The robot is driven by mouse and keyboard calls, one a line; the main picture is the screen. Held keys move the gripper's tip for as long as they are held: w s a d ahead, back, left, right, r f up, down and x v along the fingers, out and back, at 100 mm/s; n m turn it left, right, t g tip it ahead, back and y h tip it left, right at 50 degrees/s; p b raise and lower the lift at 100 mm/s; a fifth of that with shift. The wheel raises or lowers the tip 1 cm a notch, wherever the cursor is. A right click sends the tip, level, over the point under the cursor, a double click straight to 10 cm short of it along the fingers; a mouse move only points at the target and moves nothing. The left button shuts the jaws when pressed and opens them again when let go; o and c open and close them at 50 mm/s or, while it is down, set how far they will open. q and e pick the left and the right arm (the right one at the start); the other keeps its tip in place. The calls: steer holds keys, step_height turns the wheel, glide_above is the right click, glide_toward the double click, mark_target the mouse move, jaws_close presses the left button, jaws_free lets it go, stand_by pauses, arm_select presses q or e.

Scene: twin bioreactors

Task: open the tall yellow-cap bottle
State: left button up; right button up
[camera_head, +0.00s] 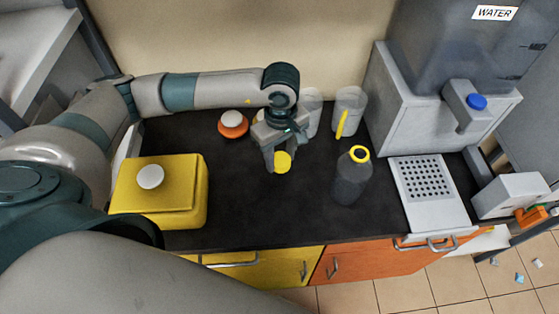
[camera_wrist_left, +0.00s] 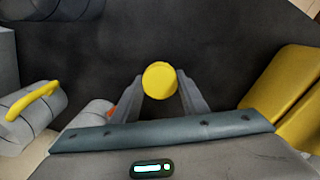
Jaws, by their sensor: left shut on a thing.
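The tall dark grey bottle (camera_head: 350,184) stands upright on the black counter, right of my left gripper. My right gripper is not in view.
A yellow box (camera_head: 195,192) with a white knob stands left. An orange, white-topped container (camera_head: 232,125) and clear vessels (camera_head: 349,108), one with a yellow strip, stand at the back. The water dispenser (camera_head: 420,105) and its drip tray (camera_head: 428,188) are right. The front-middle counter (camera_head: 262,212) is clear.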

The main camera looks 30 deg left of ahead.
mark_target(280, 159)
arm_select(q)
steer(key=shift+f, duration=0.15)
steer(key=shift+f+p, duration=0.75)
steer(key=shift+f, duration=1.05)
steer(key=shift+f+b, duration=0.2)
steer(key=shift+b, duration=0.15)
steer(key=o, duration=1.2)
steer(key=shift+r, duration=0.1)
steer(key=shift+r+p, duration=0.2)
steer(key=shift+p, duration=0.1)
